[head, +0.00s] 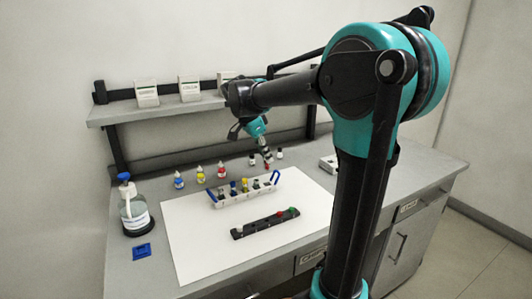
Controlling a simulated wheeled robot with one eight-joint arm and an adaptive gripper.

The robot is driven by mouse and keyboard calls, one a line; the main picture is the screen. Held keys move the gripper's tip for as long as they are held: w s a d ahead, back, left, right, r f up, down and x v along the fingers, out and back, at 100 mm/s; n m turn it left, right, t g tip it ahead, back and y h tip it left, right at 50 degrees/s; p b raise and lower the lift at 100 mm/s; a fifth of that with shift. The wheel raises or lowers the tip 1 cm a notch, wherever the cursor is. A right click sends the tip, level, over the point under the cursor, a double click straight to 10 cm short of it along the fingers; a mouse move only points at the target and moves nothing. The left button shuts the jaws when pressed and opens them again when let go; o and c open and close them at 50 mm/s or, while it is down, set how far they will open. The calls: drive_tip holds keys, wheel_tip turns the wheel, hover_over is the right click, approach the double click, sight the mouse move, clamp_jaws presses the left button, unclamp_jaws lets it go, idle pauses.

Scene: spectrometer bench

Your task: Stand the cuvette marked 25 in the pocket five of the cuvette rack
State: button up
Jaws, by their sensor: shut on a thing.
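My gripper (266,156) hangs fingers down above the right part of the bench, behind and above the right end of a white rack. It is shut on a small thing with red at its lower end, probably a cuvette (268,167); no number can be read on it. The white rack (226,202) with blue end handles stands on the white mat and holds several small pieces with yellow, dark and other tops. A long dark block (255,229) lies in front of it, with red and green pieces at its right end. I cannot tell which of these is the cuvette rack, and the pockets are too small to number.
Small bottles with blue (179,180), yellow (200,175) and red (221,170) labels stand behind the rack. A wash bottle (134,207) and blue piece (142,251) are at left. A shelf (160,110) runs above the bench's back. The mat's (195,250) front left is clear.

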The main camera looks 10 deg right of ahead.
sight(266, 169)
drive_tip(key=shift+f, duration=0.1)
drive_tip(key=shift+f, duration=2.3)
drive_tip(key=shift+f, duration=0.35)
drive_tip(key=shift+f, duration=0.35)
drive_tip(key=shift+f, duration=0.35)
drive_tip(key=shift+f, duration=0.35)
drive_tip(key=shift+f, duration=0.3)
